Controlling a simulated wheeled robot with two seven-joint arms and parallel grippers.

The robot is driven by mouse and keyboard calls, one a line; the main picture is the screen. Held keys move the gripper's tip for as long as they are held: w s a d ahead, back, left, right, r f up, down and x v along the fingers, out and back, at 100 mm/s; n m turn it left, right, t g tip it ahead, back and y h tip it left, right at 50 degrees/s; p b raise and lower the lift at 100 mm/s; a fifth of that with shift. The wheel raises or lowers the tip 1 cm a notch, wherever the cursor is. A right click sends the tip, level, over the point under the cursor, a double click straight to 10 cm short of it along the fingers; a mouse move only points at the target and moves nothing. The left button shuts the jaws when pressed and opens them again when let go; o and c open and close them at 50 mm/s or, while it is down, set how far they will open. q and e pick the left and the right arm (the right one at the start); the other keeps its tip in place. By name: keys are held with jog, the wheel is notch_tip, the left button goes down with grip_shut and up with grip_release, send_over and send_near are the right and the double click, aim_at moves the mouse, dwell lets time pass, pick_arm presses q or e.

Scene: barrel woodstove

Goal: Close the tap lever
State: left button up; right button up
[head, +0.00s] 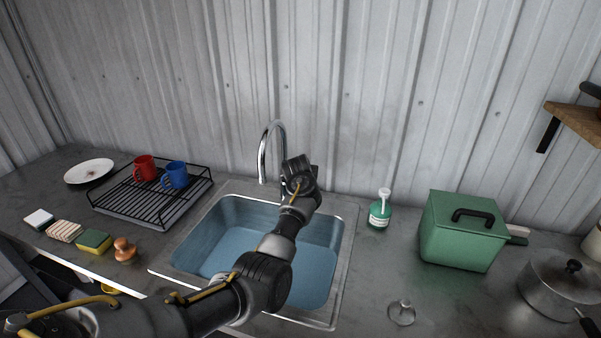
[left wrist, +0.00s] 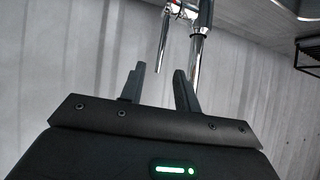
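The chrome tap (head: 267,150) stands at the back of the sink (head: 210,225), with its curved spout rising in the head view. My left gripper (left wrist: 159,70) is open, with a gap between its two dark fingers and nothing held. In the left wrist view the chrome tap post (left wrist: 197,60) is just beyond the right finger. A thin chrome rod (left wrist: 163,42), perhaps the tap lever, points toward the gap between the fingers. In the head view my left arm hides the tap's base, the lever and my fingertips. My right gripper is not in view.
A wire dish rack (head: 130,200) with red and blue mugs stands left of the sink. A green soap bottle (head: 380,212), a green box (head: 460,240) and a metal pot (head: 560,290) stand on the right. The corrugated wall (head: 390,90) is close behind the tap.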

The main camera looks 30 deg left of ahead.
pick_arm(q)
jog(key=shift+v, duration=1.8)
